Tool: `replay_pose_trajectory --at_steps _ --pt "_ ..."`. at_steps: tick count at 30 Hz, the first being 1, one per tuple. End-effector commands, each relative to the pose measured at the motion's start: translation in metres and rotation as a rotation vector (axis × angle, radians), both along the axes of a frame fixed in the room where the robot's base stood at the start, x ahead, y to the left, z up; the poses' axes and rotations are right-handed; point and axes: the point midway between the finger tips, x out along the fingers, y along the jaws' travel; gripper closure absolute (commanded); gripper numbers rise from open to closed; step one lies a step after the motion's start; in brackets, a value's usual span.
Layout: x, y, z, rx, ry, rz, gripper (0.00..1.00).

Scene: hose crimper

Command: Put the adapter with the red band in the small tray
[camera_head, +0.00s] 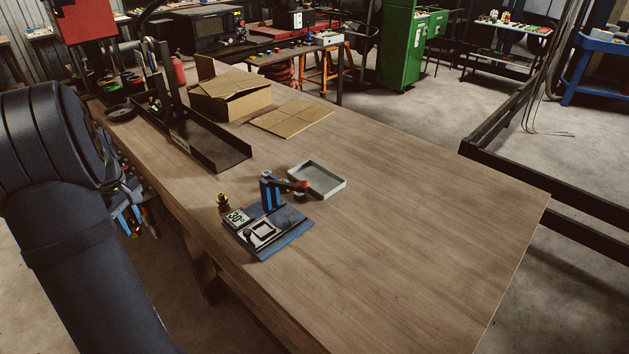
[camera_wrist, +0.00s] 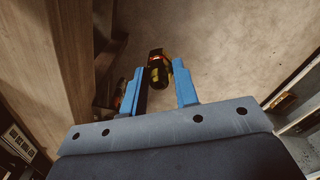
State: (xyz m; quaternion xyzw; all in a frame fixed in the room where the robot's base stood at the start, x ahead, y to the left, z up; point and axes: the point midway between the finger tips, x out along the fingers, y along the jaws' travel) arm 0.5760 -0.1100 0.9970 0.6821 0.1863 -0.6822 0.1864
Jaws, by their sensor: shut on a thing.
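In the wrist view my gripper (camera_wrist: 159,68) has its two blue fingers around a small dark and brassy yellow fitting (camera_wrist: 158,74) with a reddish-orange part at its far end. I take it to be the adapter, but whether its band is red is hard to tell. The gripper is beside the table edge, with floor behind it. In the head view, blue parts show low beside the table's left edge, too small to read clearly. The small grey tray (camera_head: 342,187) lies flat and empty on the table, behind and right of the crimper.
The blue crimper (camera_head: 271,193) with a red-tipped lever stands on a blue base near the table's front edge. A brass fitting (camera_head: 223,202) stands at its left. A black channel (camera_head: 222,160) and cardboard box (camera_head: 229,95) are farther back. The table's right half is clear.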

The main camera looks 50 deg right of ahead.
Motion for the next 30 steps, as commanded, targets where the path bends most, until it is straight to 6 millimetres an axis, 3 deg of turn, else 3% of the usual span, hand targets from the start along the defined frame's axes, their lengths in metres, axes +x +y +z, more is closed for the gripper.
replay_pose_trajectory --at_steps 3,8,16,23,30 --pt "0.013 -0.016 -0.001 0.0 -0.001 0.011 1.0" --pt "0.018 -0.053 0.005 0.0 -0.001 0.071 1.0" --pt "0.009 -0.138 0.02 -0.002 -0.001 0.219 1.0" --pt "-0.026 -0.242 0.041 -0.003 -0.001 0.406 1.0" --pt "-0.085 -0.343 0.064 -0.002 0.0 0.61 1.0"
